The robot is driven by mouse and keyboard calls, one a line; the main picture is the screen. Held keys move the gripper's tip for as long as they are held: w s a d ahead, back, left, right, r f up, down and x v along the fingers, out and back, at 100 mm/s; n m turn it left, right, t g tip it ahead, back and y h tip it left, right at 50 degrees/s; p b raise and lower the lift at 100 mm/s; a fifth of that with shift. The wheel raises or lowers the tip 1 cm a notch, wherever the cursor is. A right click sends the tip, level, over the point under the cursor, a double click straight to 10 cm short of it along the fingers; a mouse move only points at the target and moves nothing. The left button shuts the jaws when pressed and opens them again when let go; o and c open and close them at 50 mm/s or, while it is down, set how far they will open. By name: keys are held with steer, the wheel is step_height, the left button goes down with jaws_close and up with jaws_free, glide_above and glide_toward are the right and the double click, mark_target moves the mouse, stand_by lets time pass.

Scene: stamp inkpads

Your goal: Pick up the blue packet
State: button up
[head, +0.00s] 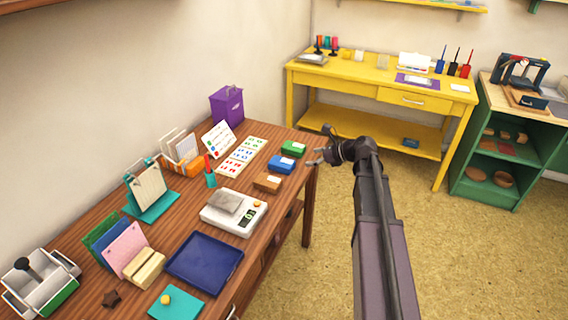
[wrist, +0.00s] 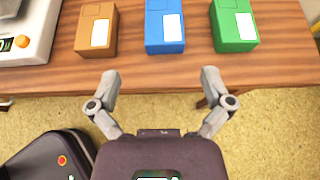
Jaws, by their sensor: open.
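The blue packet (head: 281,164) is a small box with a white label on its top. It lies near the edge of the brown wooden table, between a brown packet (head: 267,182) and a green packet (head: 293,148). In the wrist view the blue packet (wrist: 164,27) is at the top centre, with the brown one (wrist: 97,29) to its left and the green one (wrist: 233,25) to its right. My gripper (wrist: 157,78) is open and empty, at the table's edge and short of the blue packet. In the head view my gripper (head: 312,158) is just right of the packets.
A blue tray (head: 204,262) is nearer on the wooden table (head: 180,226). Open floor (head: 325,245) lies right of the table.

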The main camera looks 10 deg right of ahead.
mark_target(283, 162)
steer(key=shift+d, duration=0.1)
steer(key=b+x, duration=0.2)
steer(key=x, duration=0.1)
steer(key=b+x, duration=0.2)
steer(key=x, duration=0.2)
steer(key=shift+w+f, duration=0.2)
steer(key=shift+f, duration=0.2)
steer(key=shift+w+a+f, duration=0.1)
steer(key=shift+w+a, duration=0.1)
steer(key=shift+a, duration=0.2)
steer(key=shift+b+x, duration=1)
steer(key=shift+x, duration=0.85)
steer(key=shift+b+x, duration=0.3)
steer(key=shift+x, duration=0.45)
steer(key=shift+w, duration=0.15)
